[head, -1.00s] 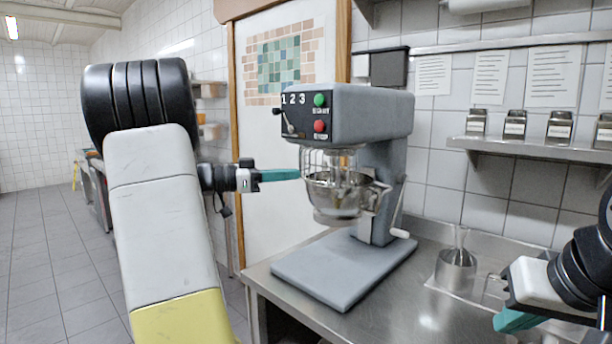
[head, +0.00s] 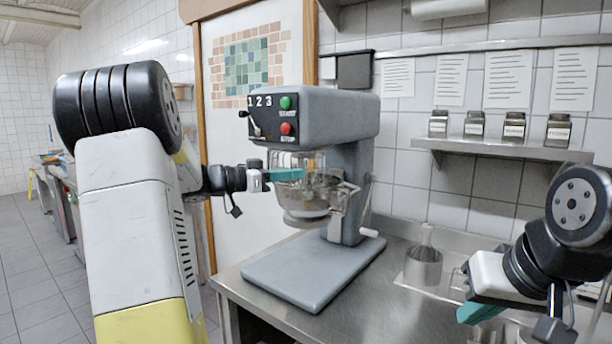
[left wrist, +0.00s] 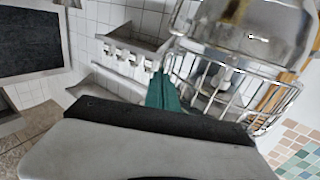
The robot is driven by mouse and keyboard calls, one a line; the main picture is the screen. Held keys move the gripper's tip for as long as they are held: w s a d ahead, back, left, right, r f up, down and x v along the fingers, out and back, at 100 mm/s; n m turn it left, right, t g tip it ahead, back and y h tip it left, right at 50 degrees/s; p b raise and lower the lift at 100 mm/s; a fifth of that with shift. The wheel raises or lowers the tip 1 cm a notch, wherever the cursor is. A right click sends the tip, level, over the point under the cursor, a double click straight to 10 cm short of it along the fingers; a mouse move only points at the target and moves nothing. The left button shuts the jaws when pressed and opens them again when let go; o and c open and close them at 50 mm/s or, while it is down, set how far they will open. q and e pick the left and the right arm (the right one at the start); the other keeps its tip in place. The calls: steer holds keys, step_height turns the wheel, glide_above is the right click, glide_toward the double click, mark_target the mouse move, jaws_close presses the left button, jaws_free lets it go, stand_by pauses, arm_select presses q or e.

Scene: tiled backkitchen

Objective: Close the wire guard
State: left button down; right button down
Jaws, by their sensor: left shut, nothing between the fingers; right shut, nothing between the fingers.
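The grey mixer (head: 320,110) stands on the steel counter with its metal bowl (head: 305,215) under the head. The wire guard (head: 283,160) is a cage of thin bars around the bowl's top; part is hidden behind my left gripper (head: 290,174). In the left wrist view the guard's bars (left wrist: 268,104) are close up, beside the shiny bowl (left wrist: 255,32). My left gripper is shut and empty; its teal fingers (left wrist: 164,92) are right by the bars, contact unclear. My right gripper (head: 480,312) is shut and empty over the counter at lower right.
A metal container (head: 423,268) stands on the counter between the mixer and my right arm. A wall shelf (head: 500,148) holds several jars. The mixer's grey base plate (head: 300,272) is clear. A tiled panel (head: 250,130) stands behind on the left.

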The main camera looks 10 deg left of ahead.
arm_select(q)
steer(key=shift+w+d+n+t+y, duration=0.15)
steer(key=shift+d+n+t+y, duration=0.3)
steer(key=shift+d, duration=0.5)
steer(key=shift+w+d+n+t+y, duration=0.15)
steer(key=shift+d+n+t+y, duration=0.3)
steer(key=shift+d, duration=0.5)
steer(key=shift+w+d+n+t+y, duration=0.15)
steer(key=shift+d+n+t+y, duration=0.25)
steer(key=shift+d, duration=0.55)
